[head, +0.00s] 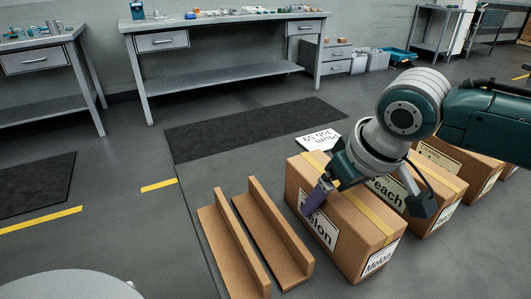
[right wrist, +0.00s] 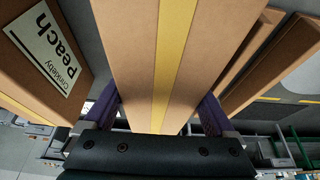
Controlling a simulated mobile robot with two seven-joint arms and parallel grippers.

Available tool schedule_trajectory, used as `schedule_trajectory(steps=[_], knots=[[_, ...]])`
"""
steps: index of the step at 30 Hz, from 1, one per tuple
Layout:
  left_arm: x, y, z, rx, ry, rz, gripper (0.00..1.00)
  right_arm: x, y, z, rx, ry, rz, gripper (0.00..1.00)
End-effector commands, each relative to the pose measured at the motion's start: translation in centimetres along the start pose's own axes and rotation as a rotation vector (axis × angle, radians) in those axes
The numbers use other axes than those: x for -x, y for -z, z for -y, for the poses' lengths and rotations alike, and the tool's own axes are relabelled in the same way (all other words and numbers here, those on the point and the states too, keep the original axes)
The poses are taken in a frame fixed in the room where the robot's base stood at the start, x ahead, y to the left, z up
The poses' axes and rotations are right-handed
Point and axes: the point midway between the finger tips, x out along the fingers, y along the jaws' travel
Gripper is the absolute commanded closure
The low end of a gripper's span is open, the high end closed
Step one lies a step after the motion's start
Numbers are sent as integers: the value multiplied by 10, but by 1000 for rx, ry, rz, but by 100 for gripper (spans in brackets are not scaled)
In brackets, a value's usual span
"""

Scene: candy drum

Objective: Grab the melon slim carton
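The melon slim carton (head: 334,211) is a brown box with a yellow tape strip and white Melon labels, standing at the left end of a row of cartons. My right gripper (head: 368,205) is over it, with one purple finger along its labelled side and the other finger side beyond it, partly hidden. In the right wrist view, the carton (right wrist: 130,45) lies between the two purple fingers of my right gripper (right wrist: 160,112). No clear gap shows, but I cannot tell whether they press on it. My left gripper is not in view.
A Peach carton (head: 445,213) stands close to the right, with more cartons behind. Brown angled rails (head: 275,245) lie to the left. A white Plum sheet (head: 318,140) lies behind. Workbenches (head: 225,80) stand at the back, with open floor in front.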

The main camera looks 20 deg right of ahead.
Motion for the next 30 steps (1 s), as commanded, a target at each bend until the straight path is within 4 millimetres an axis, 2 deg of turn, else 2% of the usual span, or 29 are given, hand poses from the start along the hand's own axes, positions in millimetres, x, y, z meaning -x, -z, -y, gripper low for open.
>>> schedule_trajectory(steps=[2,21,30], knots=[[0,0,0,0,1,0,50,0,0,0,0,0,0,24],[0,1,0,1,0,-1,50,0,0,0,0,0,1,96],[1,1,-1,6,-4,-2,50,3,2,0,0,0,-2,97]])
